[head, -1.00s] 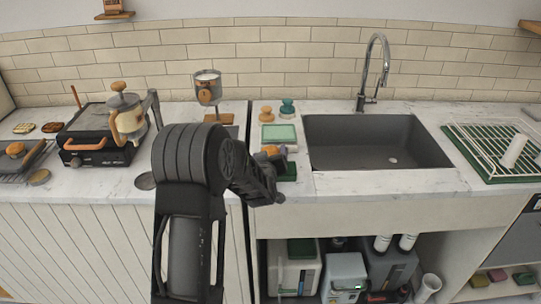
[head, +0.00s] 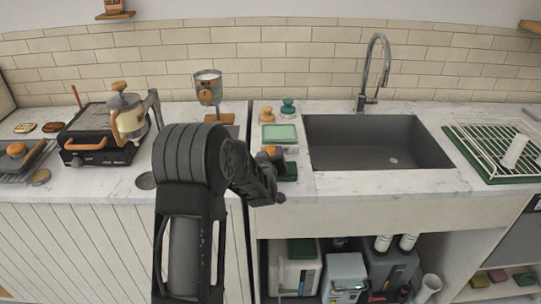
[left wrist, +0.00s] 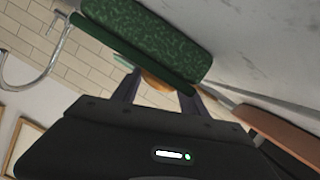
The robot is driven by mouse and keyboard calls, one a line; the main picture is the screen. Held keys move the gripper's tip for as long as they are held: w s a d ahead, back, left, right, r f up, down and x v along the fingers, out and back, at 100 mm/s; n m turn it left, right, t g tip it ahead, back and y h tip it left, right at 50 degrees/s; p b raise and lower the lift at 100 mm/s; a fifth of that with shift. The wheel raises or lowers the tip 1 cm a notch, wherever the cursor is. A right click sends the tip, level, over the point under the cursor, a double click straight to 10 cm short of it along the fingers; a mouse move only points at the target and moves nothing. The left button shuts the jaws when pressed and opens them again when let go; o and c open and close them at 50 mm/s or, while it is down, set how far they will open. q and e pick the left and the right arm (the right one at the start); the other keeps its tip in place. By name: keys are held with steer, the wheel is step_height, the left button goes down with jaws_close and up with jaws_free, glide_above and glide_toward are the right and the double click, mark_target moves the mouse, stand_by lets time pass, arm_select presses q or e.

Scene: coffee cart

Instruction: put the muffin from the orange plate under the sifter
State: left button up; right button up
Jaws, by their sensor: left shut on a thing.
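My left gripper (head: 275,158) is over the counter strip left of the sink, mostly hidden by its own wrist in the head view. In the left wrist view its fingers (left wrist: 160,92) are shut on a small tan-orange thing (left wrist: 154,80), largely hidden; I cannot tell whether it is the muffin. A metal sifter (head: 208,88) with white powder in it stands at the back, left of the gripper, above a wooden base (head: 221,119). My forearm hides the area just in front of the base. I cannot make out an orange plate. My right gripper is not in view.
A dark green block (left wrist: 150,35) is close to the fingers. A pale green-topped box (head: 279,134), an orange-topped knob (head: 267,113) and a teal one (head: 288,107) stand behind. The sink (head: 380,140) is to the right, a black grill (head: 100,135) to the left.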

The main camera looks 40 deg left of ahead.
mark_target(270, 154)
arm_select(q)
step_height(270, 154, up, 10)
stand_by(0.5)
stand_by(0.5)
